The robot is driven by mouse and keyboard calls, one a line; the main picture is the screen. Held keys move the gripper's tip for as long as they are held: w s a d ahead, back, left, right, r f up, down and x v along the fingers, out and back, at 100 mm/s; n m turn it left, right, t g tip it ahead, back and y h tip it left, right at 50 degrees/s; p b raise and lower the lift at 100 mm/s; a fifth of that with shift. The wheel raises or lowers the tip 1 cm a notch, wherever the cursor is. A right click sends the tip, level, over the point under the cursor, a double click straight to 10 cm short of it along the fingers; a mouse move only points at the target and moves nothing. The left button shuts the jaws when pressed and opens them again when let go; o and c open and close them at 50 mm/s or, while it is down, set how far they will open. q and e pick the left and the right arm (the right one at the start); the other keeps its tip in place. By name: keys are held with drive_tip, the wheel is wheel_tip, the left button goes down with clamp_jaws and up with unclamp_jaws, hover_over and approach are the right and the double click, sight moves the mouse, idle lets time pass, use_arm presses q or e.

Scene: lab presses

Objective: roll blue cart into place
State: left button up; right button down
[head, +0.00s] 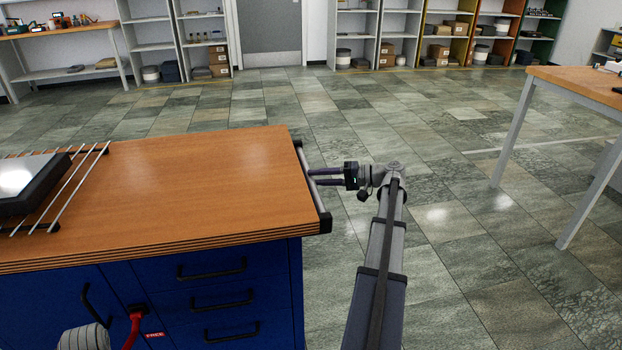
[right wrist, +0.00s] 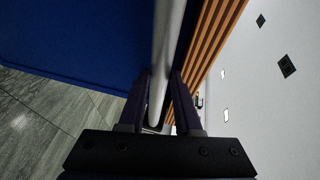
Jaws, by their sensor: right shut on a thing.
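The blue cart (head: 240,282) stands at the left of the head view, with a wooden top (head: 200,185) and dark drawer handles on its front. A push bar (head: 313,190) runs along the right end of its top. My right gripper (head: 316,177) is shut on this bar, and my arm reaches up to it from below. In the right wrist view the fingers (right wrist: 163,95) lie on both sides of the pale bar (right wrist: 166,50), beside the blue cart side (right wrist: 75,40) and the layered top edge (right wrist: 210,40). My left gripper does not show clearly in the head view.
A dark device (head: 30,182) and a metal rod rack (head: 78,185) lie on the cart top. A wooden table (head: 575,80) stands at the right. Shelves (head: 345,35) line the back wall. The tiled floor (head: 440,150) between cart and table is clear.

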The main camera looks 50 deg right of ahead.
drive_tip(key=shift+w+d+f, duration=0.1)
drive_tip(key=shift+d+f, duration=0.15)
drive_tip(key=c, duration=0.9)
unclamp_jaws()
drive_tip(key=shift+w+f, duration=0.1)
drive_tip(key=shift+f, duration=0.05)
drive_tip(key=p+v, duration=0.1)
drive_tip(key=v, duration=0.7)
